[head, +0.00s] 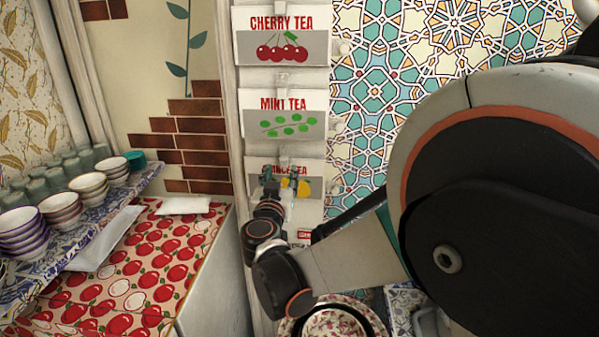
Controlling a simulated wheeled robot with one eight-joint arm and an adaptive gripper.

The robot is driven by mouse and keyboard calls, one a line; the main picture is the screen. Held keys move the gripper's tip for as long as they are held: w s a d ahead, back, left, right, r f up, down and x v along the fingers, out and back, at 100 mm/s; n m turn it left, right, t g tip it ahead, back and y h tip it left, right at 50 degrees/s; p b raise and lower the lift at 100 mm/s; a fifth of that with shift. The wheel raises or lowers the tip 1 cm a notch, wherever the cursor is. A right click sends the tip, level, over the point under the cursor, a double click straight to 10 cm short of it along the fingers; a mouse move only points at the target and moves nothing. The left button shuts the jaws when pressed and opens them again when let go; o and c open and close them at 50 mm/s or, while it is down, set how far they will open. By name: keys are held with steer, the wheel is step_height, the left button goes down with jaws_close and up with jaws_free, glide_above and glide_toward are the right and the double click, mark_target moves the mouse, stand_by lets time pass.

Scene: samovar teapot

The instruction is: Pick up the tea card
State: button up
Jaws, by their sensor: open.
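Several tea cards hang in a column on a white upright board. The cherry tea card (258,48) is at the top and the mint tea card (247,118) is below it. A third card (312,172) with a yellow fruit picture is below that, its title partly hidden. My gripper (282,182) is open in front of this third card and covers part of it. Whether the fingers touch the card or straddle its edge I cannot tell. Part of another red label (304,234) shows lower down, mostly hidden by my arm.
At the left, a blue-patterned shelf (75,262) holds stacked bowls (62,212) and grey-green cups. A counter with a red apple-patterned cover (150,262) lies beside it. A patterned plate (335,325) is below my arm. Tiled wall (375,85) is at the right; my arm blocks much there.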

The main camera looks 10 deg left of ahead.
mark_target(283, 170)
steer(key=w, duration=0.5)
steer(key=shift+a+f+b, duration=0.1)
steer(key=shift+f+b, duration=0.15)
steer(key=shift+b, duration=0.1)
jaws_close()
steer(key=shift+r, duration=0.2)
